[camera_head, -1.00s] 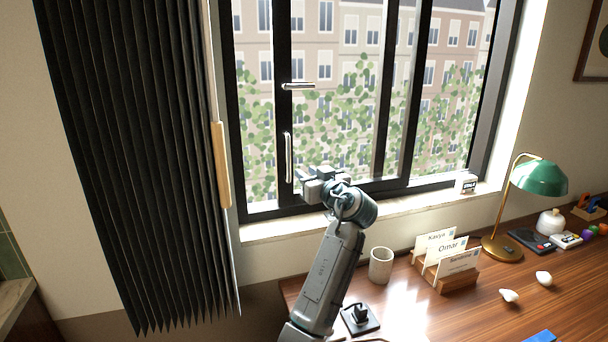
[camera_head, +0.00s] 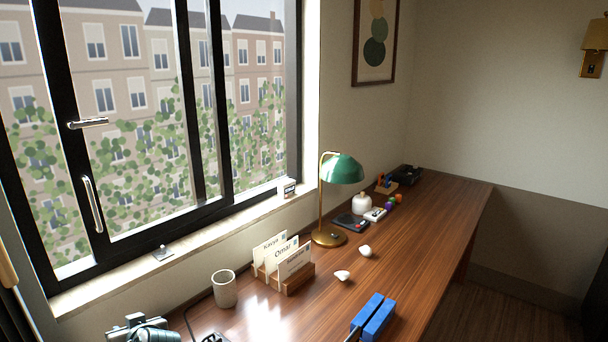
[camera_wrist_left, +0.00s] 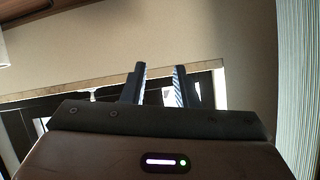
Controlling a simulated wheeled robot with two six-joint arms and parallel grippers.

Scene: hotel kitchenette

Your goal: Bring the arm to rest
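My right gripper is not in view.
The wooden desk (camera_head: 440,215) holds a grey cup (camera_head: 224,289), a card holder (camera_head: 292,279), a green lamp (camera_head: 342,169), two white pieces and a blue object (camera_head: 372,317). The window (camera_head: 150,130) and its sill (camera_head: 100,291) lie behind. A curtain edge (camera_wrist_left: 300,80) shows in the wrist view.

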